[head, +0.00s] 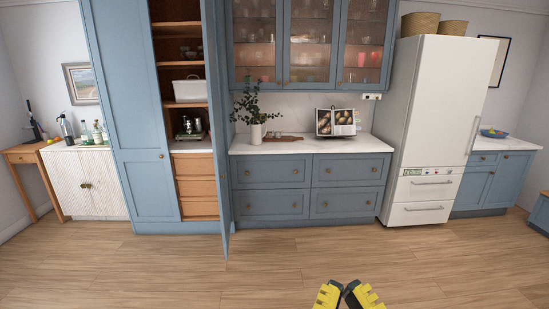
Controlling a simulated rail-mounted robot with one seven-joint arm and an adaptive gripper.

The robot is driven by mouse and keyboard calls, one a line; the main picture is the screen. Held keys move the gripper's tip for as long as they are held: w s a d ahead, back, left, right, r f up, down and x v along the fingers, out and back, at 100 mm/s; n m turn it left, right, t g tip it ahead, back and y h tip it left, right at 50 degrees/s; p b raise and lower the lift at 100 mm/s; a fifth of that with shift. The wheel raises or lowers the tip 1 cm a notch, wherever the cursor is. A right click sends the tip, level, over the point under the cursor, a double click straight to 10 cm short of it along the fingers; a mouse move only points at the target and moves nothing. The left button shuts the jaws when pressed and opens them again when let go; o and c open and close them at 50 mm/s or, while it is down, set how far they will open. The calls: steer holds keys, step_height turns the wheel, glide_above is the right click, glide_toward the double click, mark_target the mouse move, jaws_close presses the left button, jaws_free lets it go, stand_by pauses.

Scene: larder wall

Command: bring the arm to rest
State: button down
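My gripper (345,288) shows at the bottom edge of the head view, right of centre. Its two yellow fingers with dark inner pads lean together and appear to meet, with nothing visible between them. It is over the open wood floor, well in front of the cabinets and apart from them. The rest of my arm is below the picture edge and hidden.
A tall blue larder cupboard (139,130) has one door (217,130) standing open into the room. Blue drawers (270,189) under a white counter (290,145) and a white fridge (434,125) line the wall. The wood floor (200,268) is clear.

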step_height(320, 180, up, 31)
steer(key=p, duration=2.8)
steer(key=shift+w, duration=0.1)
steer(key=shift+d, duration=0.15)
stand_by(0.4)
